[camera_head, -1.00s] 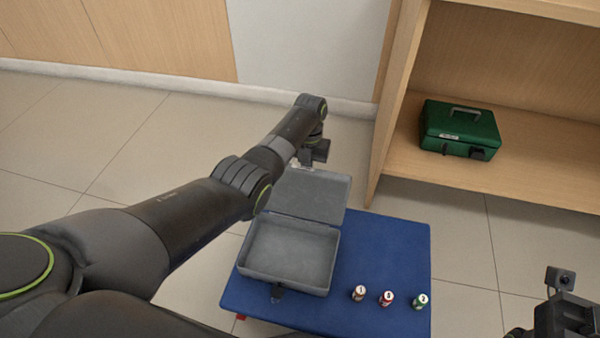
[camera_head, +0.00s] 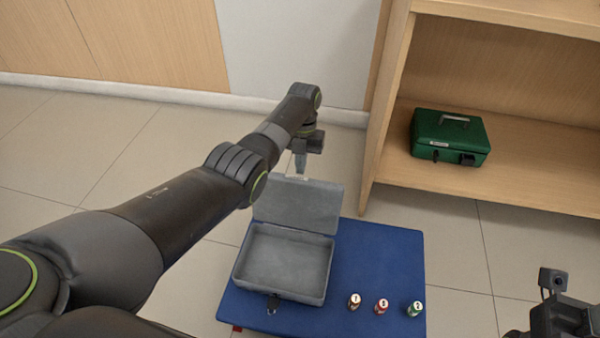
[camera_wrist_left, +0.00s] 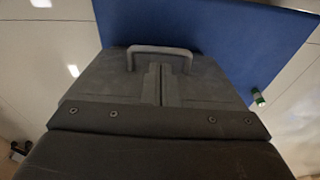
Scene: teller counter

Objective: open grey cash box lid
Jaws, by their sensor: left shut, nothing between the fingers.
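The grey cash box (camera_head: 283,262) stands on a blue mat (camera_head: 385,255), and its inside shows empty. Its lid (camera_head: 297,204) is swung up and back at the hinge side, wide open. My left gripper (camera_head: 300,172) is shut and empty, pointing down at the top edge of the lid, behind it; I cannot tell whether it touches. In the left wrist view the shut fingers (camera_wrist_left: 157,84) lie in front of the lid's outer face and its handle (camera_wrist_left: 160,50). My right gripper (camera_head: 560,318) shows only partly at the lower right corner; its fingertips are not clear.
Three small numbered rolls, brown (camera_head: 354,301), red (camera_head: 381,305) and green (camera_head: 415,309), stand on the mat right of the box. A closed green cash box (camera_head: 450,137) sits on a wooden shelf (camera_head: 400,170) at the upper right. Tiled floor lies around.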

